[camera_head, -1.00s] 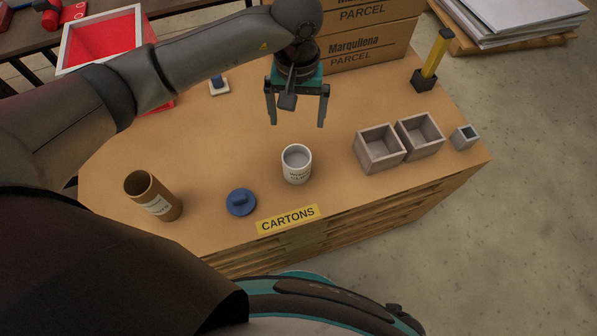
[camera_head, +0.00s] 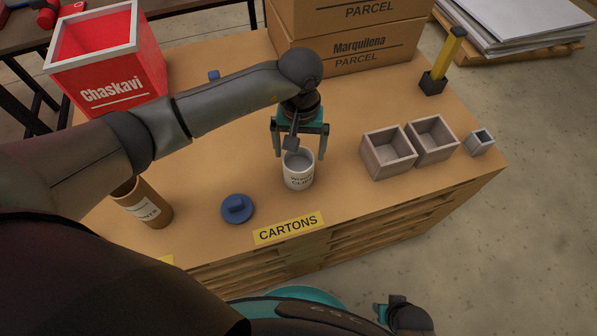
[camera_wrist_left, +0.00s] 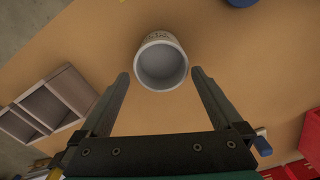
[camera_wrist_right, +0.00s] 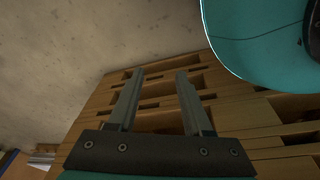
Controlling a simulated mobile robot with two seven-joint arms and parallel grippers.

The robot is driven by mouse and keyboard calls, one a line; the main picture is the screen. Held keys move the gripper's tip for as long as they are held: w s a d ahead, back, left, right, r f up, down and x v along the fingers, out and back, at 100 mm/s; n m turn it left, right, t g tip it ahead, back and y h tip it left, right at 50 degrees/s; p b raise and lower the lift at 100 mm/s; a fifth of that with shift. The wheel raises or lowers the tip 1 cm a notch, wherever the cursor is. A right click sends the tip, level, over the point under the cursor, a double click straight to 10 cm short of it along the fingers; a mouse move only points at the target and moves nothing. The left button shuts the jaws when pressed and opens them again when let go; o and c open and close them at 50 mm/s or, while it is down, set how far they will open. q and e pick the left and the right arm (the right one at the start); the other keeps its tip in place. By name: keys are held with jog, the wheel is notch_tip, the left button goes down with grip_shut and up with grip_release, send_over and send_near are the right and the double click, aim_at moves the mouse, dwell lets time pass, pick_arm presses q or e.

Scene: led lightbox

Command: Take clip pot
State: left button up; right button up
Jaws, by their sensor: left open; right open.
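The clip pot (camera_head: 299,172) is a small white cup with dark lettering, upright on the wooden worktop behind the CARTONS label. In the left wrist view the pot (camera_wrist_left: 162,62) shows its open, empty-looking grey inside, just beyond and between the fingertips. My left gripper (camera_head: 301,152) is open, pointing down at the pot's far side; its fingers (camera_wrist_left: 159,75) hold nothing. I cannot tell whether they touch the pot. My right gripper (camera_wrist_right: 160,75) is open and empty, in front of the slatted wooden side of the bench.
Two grey square bins (camera_head: 388,152) and a small grey cube (camera_head: 480,142) are to the right. Parcel boxes (camera_head: 350,48) and a red Chaskavi bin (camera_head: 112,80) stand behind. A yellow-handled post (camera_head: 447,60) is at back right.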

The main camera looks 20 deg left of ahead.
aim_at(298, 167)
pick_arm(q)
jog(key=shift+f, duration=0.95)
jog(key=shift+s+f+b, duration=0.2)
jog(key=shift+f+b, duration=0.35)
jog(key=shift+f, duration=0.45)
jog(key=shift+s+f+b, duration=0.15)
jog(key=shift+f+b, duration=0.35)
jog(key=shift+f, duration=1.1)
pick_arm(e)
notch_tip(298, 167, up, 5)
jog(key=w+a, duration=0.2)
jog(key=shift+w+a, duration=0.2)
jog(key=shift+w, duration=0.1)
pick_arm(q)
grip_shut()
